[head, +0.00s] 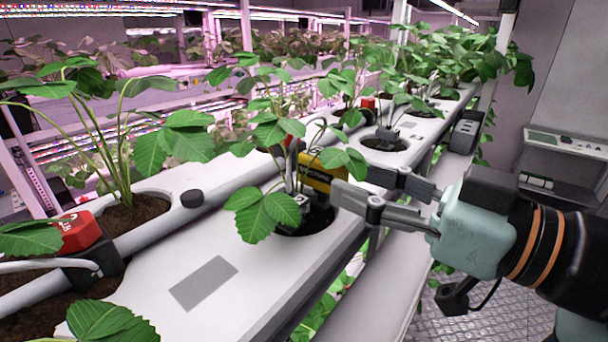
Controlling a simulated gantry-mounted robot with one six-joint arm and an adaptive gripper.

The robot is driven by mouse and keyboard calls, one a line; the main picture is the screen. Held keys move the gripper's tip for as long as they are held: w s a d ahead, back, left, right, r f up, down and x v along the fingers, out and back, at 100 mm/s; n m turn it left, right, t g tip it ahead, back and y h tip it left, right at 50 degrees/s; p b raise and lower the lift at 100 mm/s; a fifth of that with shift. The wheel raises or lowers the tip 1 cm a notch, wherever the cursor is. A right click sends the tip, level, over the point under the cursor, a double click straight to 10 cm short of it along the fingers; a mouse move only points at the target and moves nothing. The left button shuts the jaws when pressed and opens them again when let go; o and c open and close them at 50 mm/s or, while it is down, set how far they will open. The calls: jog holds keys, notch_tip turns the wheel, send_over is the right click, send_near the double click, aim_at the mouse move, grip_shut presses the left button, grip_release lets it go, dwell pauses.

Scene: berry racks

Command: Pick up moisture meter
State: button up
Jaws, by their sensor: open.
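A yellow and black device with lettering, which looks like the moisture meter (317,175), stands in a round planting hole of the white rack. Strawberry leaves partly cover it, and its lower end is hidden in the dark hole. My gripper (352,185) reaches in from the right with its two grey fingers apart. The fingertips are close to the right side of the meter. I cannot tell whether they touch it. Nothing is held between the fingers.
The white rack (165,258) runs from the front to the back right. Strawberry plants (265,215) crowd around the meter. A red and black device (80,235) sits at the left. A shelf (570,145) stands at the far right, with open floor (490,310) before it.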

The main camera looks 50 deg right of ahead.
aim_at(344, 173)
jog(key=w, duration=0.1)
jog(key=w+p, duration=0.1)
jog(key=w, duration=0.3)
jog(key=shift+w+a+f+p, duration=0.15)
jog(key=shift+w+a+p, duration=0.05)
jog(key=shift+a+p, duration=0.15)
grip_shut()
jog(key=shift+r, duration=0.45)
notch_tip(344, 173, up, 6)
jog(key=shift+r+b, duration=0.15)
jog(key=shift+b, duration=0.25)
jog(key=s+d+b, duration=0.1)
jog(key=s+b, duration=0.2)
jog(key=s, duration=1.5)
jog(key=shift+d, duration=0.35)
